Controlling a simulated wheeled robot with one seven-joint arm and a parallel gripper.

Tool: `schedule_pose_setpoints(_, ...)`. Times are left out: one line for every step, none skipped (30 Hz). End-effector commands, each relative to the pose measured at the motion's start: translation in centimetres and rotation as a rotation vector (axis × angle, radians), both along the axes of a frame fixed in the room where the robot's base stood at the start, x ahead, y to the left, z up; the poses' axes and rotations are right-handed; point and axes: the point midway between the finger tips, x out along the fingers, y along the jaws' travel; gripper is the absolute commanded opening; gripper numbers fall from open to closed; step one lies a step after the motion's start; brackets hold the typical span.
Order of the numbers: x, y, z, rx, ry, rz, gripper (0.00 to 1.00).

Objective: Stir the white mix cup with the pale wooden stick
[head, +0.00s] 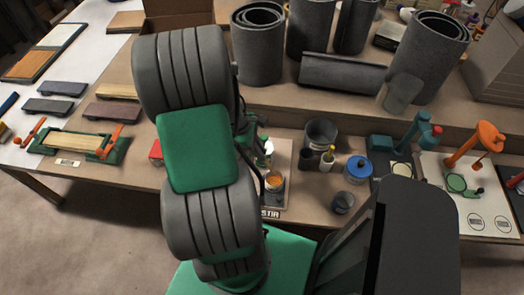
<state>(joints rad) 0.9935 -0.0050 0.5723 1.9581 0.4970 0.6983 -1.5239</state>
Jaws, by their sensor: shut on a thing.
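A small white cup (275,187) with orange content stands on the pale board (283,160) marked STIR, just right of my arm. My gripper (259,160) is mostly hidden behind my arm links; only dark parts of it show, above and left of the cup. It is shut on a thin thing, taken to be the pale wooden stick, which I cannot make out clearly. Whether the stick's tip is inside the cup cannot be told from this view.
A grey metal pot (321,133), a dark cup with brushes (327,162), a blue-lidded can (358,169) and a small grey cup (343,203) stand right of the board. A green clamp jig (80,146) lies left.

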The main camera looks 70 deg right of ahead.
Motion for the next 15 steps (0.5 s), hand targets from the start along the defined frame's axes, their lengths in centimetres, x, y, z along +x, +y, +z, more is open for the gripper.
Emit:
schedule_pose_setpoints(0.3,0.1,-0.9,0.000,0.000,0.001,0.00)
schedule_pose_setpoints(0.4,0.1,-1.2,0.000,0.000,0.001,0.00)
schedule_pose_setpoints(0.6,0.1,-1.5,0.000,0.000,0.000,0.00)
schedule_pose_setpoints(0.8,0.2,-1.7,-0.001,0.000,0.000,0.00)
schedule_pose_setpoints(0.9,0.2,-2.0,-0.001,-0.001,0.000,0.00)
schedule_pose_setpoints(1.1,0.2,-2.3,-0.001,-0.001,0.000,0.00)
schedule_pose_setpoints(1.3,0.3,-2.5,-0.001,-0.001,0.000,0.00)
schedule_pose_setpoints(1.4,0.3,-2.8,-0.001,-0.001,0.000,0.00)
schedule_pose_setpoints(1.6,0.4,-3.1,0.000,-0.001,0.000,0.00)
schedule_pose_setpoints(1.7,0.4,-3.3,0.000,-0.001,0.000,0.00)
schedule_pose_setpoints(1.8,0.4,-3.5,0.001,-0.001,0.000,0.00)
schedule_pose_setpoints(2.0,0.5,-3.9,0.001,-0.001,0.000,0.00)
schedule_pose_setpoints(2.1,0.5,-4.0,0.001,-0.001,-0.001,0.00)
schedule_pose_setpoints(1.9,0.5,-4.1,0.001,0.000,-0.003,0.00)
schedule_pose_setpoints(1.7,0.4,-4.4,0.001,0.000,-0.004,0.00)
